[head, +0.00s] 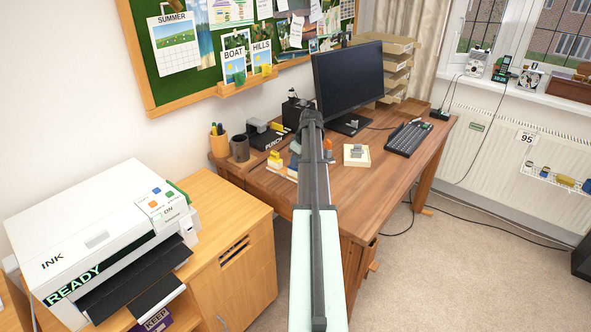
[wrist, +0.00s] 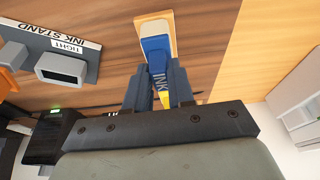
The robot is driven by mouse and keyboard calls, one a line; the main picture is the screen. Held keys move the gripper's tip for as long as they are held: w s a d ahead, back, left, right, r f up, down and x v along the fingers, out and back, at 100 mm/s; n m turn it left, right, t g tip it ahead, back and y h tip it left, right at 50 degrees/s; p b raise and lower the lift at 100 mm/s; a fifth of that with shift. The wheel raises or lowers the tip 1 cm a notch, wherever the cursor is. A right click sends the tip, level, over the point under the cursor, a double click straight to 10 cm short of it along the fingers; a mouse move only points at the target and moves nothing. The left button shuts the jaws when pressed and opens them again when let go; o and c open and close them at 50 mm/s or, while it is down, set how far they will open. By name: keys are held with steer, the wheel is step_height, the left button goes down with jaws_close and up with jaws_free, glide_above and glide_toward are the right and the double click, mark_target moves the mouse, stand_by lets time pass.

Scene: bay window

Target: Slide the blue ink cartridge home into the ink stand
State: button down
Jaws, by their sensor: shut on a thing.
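In the wrist view my gripper (wrist: 159,82) is shut on the blue ink cartridge (wrist: 155,56), which has an INK label and a yellow patch between the fingers. A pale piece and a tan plate show just beyond its far end; I cannot tell whether they touch it. The ink stand (wrist: 88,62) lies to the left, apart from the cartridge, marked INK STAND and TIGHT. It has a grey rectangular socket (wrist: 62,69) and an orange piece (wrist: 13,53) beside it.
The wooden desk (head: 390,178) carries a monitor (head: 347,78), a keyboard (head: 408,138), a pale block with a grey piece (head: 356,154), a punch and pen cups. A printer (head: 95,235) stands on the cabinet at left. The desk's front right is clear.

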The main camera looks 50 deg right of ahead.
steer(key=shift+r, duration=0.8)
stand_by(1.0)
steer(key=shift+r, duration=1.65)
steer(key=shift+s, duration=0.1)
steer(key=shift+s+d, duration=0.25)
steer(key=shift+d, duration=0.05)
steer(key=w+d+r+n+y, duration=0.1)
steer(key=d+r+n, duration=0.1)
steer(key=d+n, duration=0.3)
steer(key=w+d+r+n+g+y, duration=0.1)
steer(key=d+r+n, duration=0.2)
steer(key=d, duration=0.6)
steer(key=shift+d+n+y, duration=0.3)
steer(key=shift+n, duration=1.1)
